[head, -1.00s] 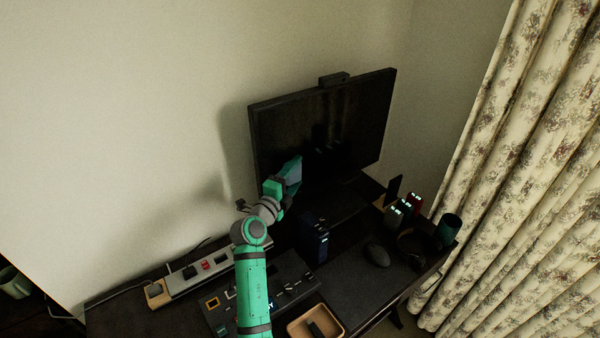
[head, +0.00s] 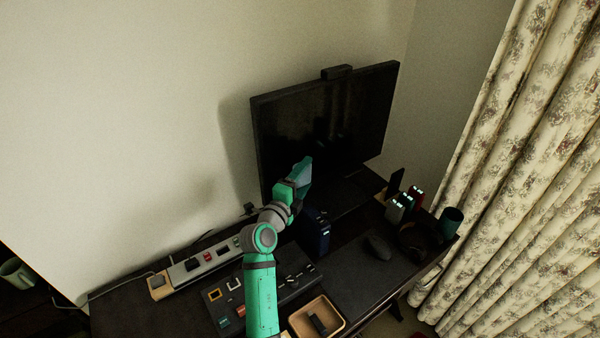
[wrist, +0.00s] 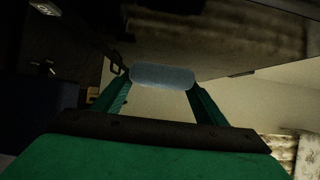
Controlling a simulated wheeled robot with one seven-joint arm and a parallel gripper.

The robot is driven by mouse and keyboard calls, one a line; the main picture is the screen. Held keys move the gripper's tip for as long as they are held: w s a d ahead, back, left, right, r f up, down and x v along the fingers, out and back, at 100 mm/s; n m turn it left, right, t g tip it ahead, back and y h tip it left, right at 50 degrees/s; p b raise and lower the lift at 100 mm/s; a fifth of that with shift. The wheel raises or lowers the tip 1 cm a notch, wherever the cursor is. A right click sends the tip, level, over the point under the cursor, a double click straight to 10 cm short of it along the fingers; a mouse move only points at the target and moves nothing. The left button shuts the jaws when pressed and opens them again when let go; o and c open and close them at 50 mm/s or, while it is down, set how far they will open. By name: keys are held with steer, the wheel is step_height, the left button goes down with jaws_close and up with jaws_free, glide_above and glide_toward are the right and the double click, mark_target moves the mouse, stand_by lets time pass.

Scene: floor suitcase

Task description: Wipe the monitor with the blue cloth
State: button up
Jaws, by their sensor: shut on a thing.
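The monitor (head: 330,118) is a dark screen standing at the back of the desk, with a small bar on its top edge. My gripper (head: 299,182) is in front of the lower left part of the screen. In the wrist view, the gripper (wrist: 162,82) is shut on the blue cloth (wrist: 162,75), a pale blue pad held between its two green fingers. The cloth also shows in the head view (head: 303,170), by the screen. I cannot tell whether it touches the glass. The screen (wrist: 230,35) fills the upper part of the wrist view.
A dark blue box (head: 316,234) stands just right of my arm. A power strip (head: 205,258), control panel (head: 262,288) and wooden tray (head: 317,318) lie around the arm. A mouse (head: 379,247), headphones (head: 415,240) and dark cup (head: 450,222) stand right. A curtain (head: 520,170) hangs at right.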

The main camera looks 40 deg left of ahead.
steer(key=shift+s+d, duration=0.2)
steer(key=shift+d, duration=0.25)
steer(key=shift+w, duration=0.15)
steer(key=shift+d, duration=0.2)
steer(key=d, duration=0.1)
steer(key=s+d, duration=0.1)
steer(key=shift+s+d, duration=0.1)
steer(key=shift+d, duration=0.25)
steer(key=shift+a, duration=0.15)
